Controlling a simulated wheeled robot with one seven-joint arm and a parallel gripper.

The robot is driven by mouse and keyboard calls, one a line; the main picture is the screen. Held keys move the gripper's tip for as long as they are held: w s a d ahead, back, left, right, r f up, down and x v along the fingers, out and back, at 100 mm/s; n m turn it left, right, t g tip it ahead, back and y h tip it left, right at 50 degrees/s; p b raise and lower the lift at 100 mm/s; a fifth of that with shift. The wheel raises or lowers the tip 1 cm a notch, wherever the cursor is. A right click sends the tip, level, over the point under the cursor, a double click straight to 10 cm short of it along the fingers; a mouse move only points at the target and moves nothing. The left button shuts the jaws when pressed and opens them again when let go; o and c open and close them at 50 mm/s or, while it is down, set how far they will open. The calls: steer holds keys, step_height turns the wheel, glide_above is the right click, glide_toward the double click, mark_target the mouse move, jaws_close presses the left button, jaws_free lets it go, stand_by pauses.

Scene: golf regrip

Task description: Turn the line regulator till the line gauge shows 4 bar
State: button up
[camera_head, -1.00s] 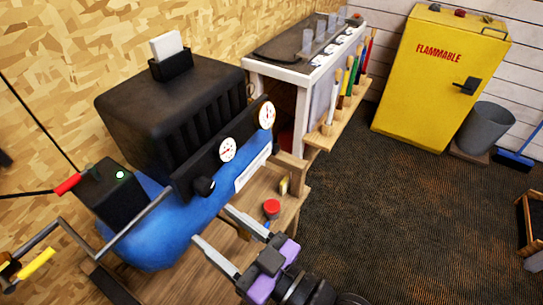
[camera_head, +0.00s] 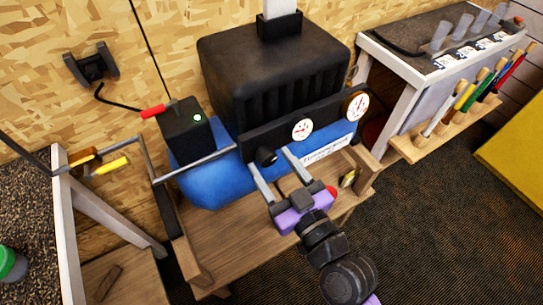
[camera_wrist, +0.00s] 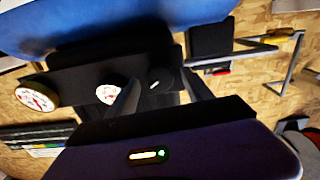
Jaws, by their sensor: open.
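The compressor has a blue tank (camera_head: 212,186) and a black panel with a black regulator knob (camera_head: 266,156) and two white round gauges. One gauge (camera_head: 303,129) is right of the knob, and the other gauge (camera_head: 355,105) is at the panel's right end. Their readings are too small to tell. My gripper (camera_head: 275,166) is open and empty, with its fingers reaching up toward the panel near the knob. In the wrist view the knob (camera_wrist: 160,79), with a pale pointer mark, shows between the fingers (camera_wrist: 163,95). Contact cannot be told.
A black box with a green light (camera_head: 185,131) and a red-ended lever (camera_head: 153,111) stands left of the panel. A metal handle bar crosses in front of the tank. A wooden bench (camera_head: 225,245) lies below. A tool rack (camera_head: 445,130) stands at the right.

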steer(key=shift+w+a, duration=0.35)
steer(key=shift+w, duration=0.15)
jaws_close()
steer(key=shift+m, duration=0.3)
steer(key=m, duration=0.5)
steer(key=shift+d+p, duration=0.1)
steer(key=shift+p, duration=0.3)
steer(key=m+p, duration=0.1)
steer(key=m, duration=0.5)
